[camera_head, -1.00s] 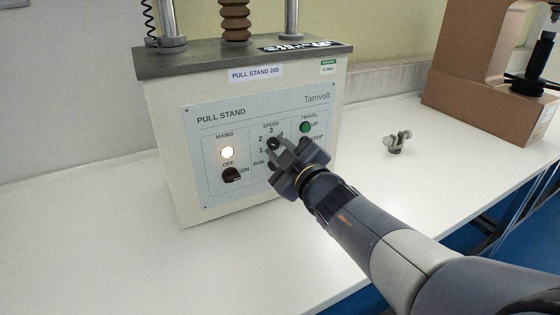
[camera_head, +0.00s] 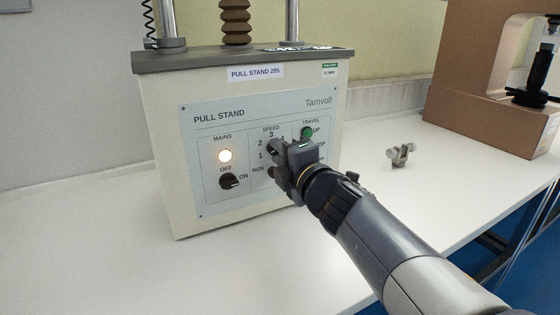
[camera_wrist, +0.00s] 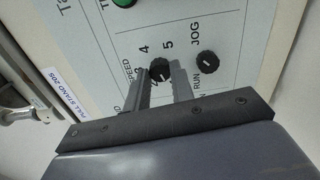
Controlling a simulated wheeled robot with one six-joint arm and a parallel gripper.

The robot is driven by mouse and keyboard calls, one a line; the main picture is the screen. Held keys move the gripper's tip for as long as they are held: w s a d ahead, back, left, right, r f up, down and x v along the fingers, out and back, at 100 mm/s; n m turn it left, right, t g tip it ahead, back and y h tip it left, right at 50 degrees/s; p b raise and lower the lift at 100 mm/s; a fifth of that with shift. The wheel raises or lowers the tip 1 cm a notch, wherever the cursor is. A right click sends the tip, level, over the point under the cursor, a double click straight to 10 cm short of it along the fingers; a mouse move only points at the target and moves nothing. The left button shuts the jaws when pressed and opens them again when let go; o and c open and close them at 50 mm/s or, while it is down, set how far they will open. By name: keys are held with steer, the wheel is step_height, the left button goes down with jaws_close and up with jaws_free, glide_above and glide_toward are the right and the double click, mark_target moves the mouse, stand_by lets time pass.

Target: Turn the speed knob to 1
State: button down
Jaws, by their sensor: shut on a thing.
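The pull stand (camera_head: 250,85) stands on the bench with its control panel facing me. The black speed knob (camera_wrist: 159,71) shows between my fingers in the wrist view, with a short pale mark on its face. Numbers 4 and 5 are readable beside it; which number the mark points to I cannot tell. In the head view, 1, 2 and 3 show left of and above the knob, which my gripper (camera_head: 276,155) mostly covers. My gripper (camera_wrist: 160,84) is shut on the speed knob, one finger on each side.
A second black knob (camera_wrist: 207,65) marked RUN and JOG is close by. The mains lamp (camera_head: 225,156) is lit above the mains knob (camera_head: 230,181). A green travel button (camera_head: 307,132) sits above my gripper. A small metal part (camera_head: 400,154) lies on the bench (camera_head: 110,235) at right.

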steer(key=shift+n+b, duration=0.45)
steer(key=shift+n, duration=0.65)
steer(key=c, duration=1.2)
jaws_free()
steer(key=shift+s, duration=0.15)
